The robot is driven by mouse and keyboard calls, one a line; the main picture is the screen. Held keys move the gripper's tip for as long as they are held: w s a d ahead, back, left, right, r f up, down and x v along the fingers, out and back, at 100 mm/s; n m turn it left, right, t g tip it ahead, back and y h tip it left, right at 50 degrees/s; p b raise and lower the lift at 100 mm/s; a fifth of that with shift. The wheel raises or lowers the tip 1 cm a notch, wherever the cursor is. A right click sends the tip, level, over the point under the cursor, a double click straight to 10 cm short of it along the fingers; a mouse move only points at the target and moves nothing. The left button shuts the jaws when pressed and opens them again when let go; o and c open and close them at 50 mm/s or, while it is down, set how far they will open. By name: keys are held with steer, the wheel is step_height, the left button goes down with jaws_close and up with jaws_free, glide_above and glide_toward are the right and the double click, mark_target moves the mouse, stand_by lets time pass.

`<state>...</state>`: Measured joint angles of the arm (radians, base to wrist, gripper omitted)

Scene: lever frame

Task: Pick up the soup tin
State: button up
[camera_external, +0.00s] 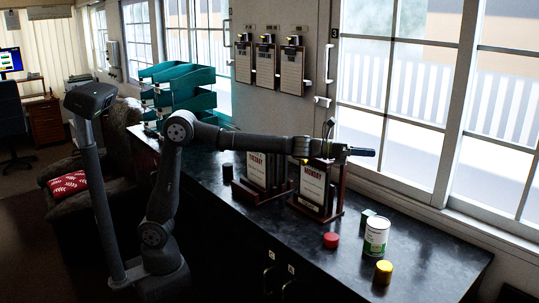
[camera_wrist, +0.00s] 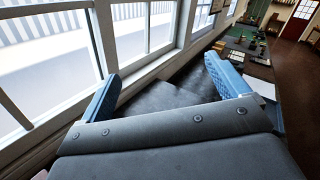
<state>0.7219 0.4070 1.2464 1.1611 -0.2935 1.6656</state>
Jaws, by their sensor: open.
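The soup tin (camera_external: 376,237) is a white can with a green band and stands upright near the front right part of the dark counter. My gripper (camera_external: 362,152) is at the end of my outstretched arm, well above the counter and up and slightly left of the tin in the external view. In the wrist view my gripper (camera_wrist: 162,68) shows two blue fingers spread wide, with nothing between them. I cannot make out the tin in the wrist view.
Upright signs in wooden frames (camera_external: 313,186) stand to the left. Windows (camera_external: 420,100) line the back. The counter's right end is clear.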

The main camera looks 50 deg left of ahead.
mark_target(379, 230)
steer(key=s+d+f+m+g+h, duration=0.2)
steer(key=s+d+f+m+g, duration=0.1)
steer(key=d+f+m+g, duration=0.3)
steer(key=shift+m+t, duration=0.5)
steer(key=shift+t, duration=0.1)
steer(key=f, duration=0.7)
steer(key=d+f, duration=0.1)
steer(key=f, duration=0.3)
steer(key=shift+s+d, duration=0.1)
step_height(379, 230, down, 7)
steer(key=shift+r, duration=0.1)
steer(key=shift+x, duration=1.05)
steer(key=shift+d, duration=0.25)
steer(key=shift+d+r, duration=0.1)
steer(key=shift+d, duration=0.05)
steer(key=c, duration=1.4)
steer(key=shift+r, duration=0.2)
